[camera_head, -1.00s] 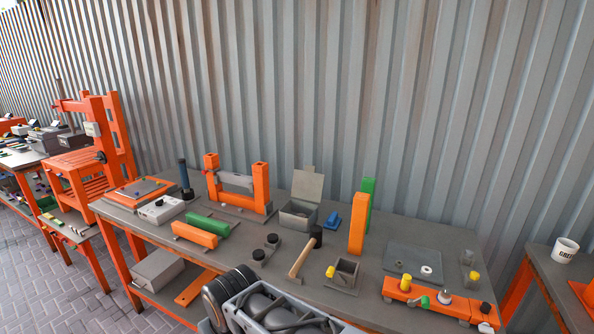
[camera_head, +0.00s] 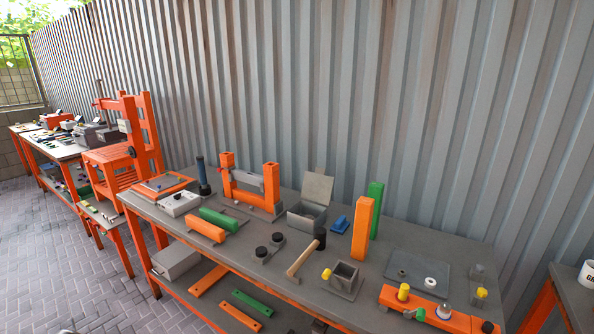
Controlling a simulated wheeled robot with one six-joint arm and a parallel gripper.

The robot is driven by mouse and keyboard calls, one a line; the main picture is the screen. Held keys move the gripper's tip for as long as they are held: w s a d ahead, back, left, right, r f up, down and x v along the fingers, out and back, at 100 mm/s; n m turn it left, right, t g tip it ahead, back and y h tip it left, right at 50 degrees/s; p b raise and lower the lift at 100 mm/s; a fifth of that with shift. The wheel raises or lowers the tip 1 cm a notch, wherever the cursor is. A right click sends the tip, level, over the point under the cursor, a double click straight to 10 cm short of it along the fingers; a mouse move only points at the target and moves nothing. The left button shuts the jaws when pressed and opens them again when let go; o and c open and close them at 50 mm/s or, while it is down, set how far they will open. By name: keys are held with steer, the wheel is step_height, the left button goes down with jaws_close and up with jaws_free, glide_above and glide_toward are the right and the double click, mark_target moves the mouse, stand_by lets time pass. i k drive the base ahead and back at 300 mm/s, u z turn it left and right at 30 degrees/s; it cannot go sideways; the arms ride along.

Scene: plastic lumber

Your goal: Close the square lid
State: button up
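The square lid (camera_head: 318,187) is a flat grey plate. It stands raised at the back edge of a small grey open box (camera_head: 307,222) on the orange-legged workbench. The box's inside shows from above and looks dark; its contents are too small to tell. My gripper is not in view.
An orange frame (camera_head: 271,184) stands left of the box. A hammer (camera_head: 304,258) and a small open grey box (camera_head: 342,279) lie in front.

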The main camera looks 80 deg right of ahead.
mark_target(317, 187)
steer(key=i, duration=0.5)
steer(key=z, duration=3.25)
steer(key=i, duration=0.5)
steer(key=u, duration=0.05)
steer(key=k, duration=1.2)
steer(key=u, duration=1.05)
steer(key=i, duration=1.25)
steer(key=z, duration=0.45)
